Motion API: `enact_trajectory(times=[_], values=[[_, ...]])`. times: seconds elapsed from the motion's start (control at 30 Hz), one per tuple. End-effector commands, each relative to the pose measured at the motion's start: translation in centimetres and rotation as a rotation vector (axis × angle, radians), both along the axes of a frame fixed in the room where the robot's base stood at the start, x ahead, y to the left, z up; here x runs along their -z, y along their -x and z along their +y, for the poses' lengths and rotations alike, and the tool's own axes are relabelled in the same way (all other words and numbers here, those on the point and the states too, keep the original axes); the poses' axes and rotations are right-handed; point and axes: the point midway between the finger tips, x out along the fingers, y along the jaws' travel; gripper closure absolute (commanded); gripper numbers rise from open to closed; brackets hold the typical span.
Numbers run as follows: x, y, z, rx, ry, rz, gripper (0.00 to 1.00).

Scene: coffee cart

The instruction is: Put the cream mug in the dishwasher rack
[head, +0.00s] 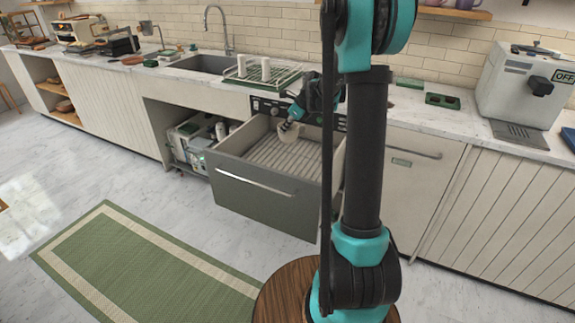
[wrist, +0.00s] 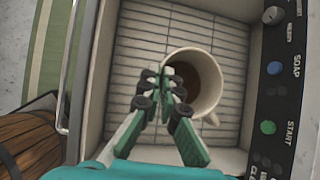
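The cream mug (wrist: 208,116) is in the wrist view, inside the outline of the pulled-out dishwasher drawer, with its dark inside facing my camera and its handle toward the lower right. My gripper (wrist: 168,76) is shut on the left part of the mug's rim. In the head view my gripper (head: 287,127) reaches down into the drawer with the mug (head: 292,134) at its tip. The ribbed rack floor (head: 290,158) lies below. I cannot tell whether the mug touches it.
The drawer's grey front (head: 262,203) stands open over the floor. The control panel (wrist: 280,90) with buttons is close beside the mug. The rack is otherwise empty where visible. A green drying rack with white cups (head: 262,76) stands on the counter above. My arm hides part of the drawer.

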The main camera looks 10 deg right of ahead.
Motion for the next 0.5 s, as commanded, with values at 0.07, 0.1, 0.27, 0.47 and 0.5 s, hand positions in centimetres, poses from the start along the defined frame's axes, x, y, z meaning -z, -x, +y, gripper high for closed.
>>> enact_trajectory(times=[0.07, 0.1, 0.27, 0.47, 0.5], values=[[1.5, -0.1, 0.0, -0.001, 0.000, 0.000, 1.00], [2.4, 0.0, 0.0, -0.001, 0.000, 0.000, 1.00], [6.4, -0.1, 0.0, -0.001, 0.002, -0.001, 1.00], [11.2, 0.0, 0.0, -0.002, 0.002, -0.001, 1.00], [12.1, -0.1, 0.0, -0.002, 0.002, -0.001, 1.00]])
